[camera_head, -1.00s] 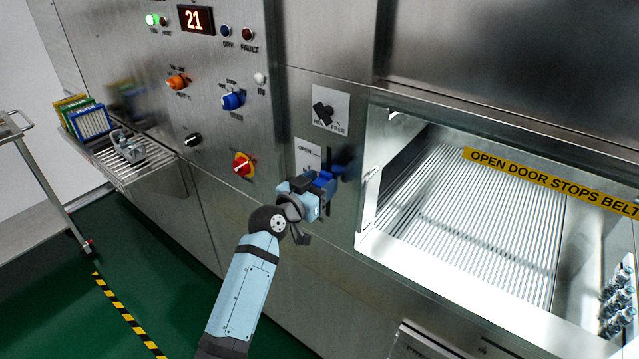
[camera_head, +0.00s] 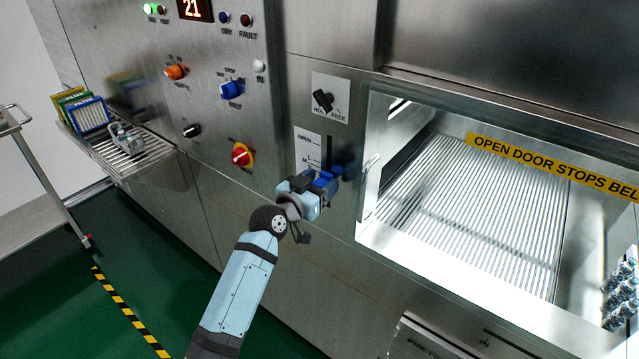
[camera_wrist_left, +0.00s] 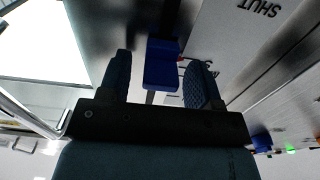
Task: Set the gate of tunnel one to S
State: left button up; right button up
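The gate plate (camera_head: 306,150) of the tunnel has a vertical dark slot (camera_head: 329,149). Its label reads OPEN at the top, with an M below; the lower part is hidden by my gripper. My left gripper (camera_head: 332,176) is at the lower part of this slot. In the left wrist view, the blue gate handle (camera_wrist_left: 161,65) sits between its two fingers. The fingers are apart, with a gap on the handle's left side and little or none on its right. The word SHUT (camera_wrist_left: 259,8) shows upside down beside the handle. My right gripper is not in view.
A black HOLD/FREE selector (camera_head: 323,101) is just above the gate plate. The open tunnel door frame (camera_head: 366,200) is close to the right of my gripper. Several knobs, including a red one on yellow (camera_head: 242,156), are to the left.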

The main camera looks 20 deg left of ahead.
pick_arm(q)
jog(key=shift+s, duration=0.1)
jog(key=shift+s+a+f, duration=0.1)
jog(key=shift+s, duration=0.1)
jog(key=b+v, duration=0.1)
jog(key=v, duration=1.2)
jog(key=shift+s, duration=0.1)
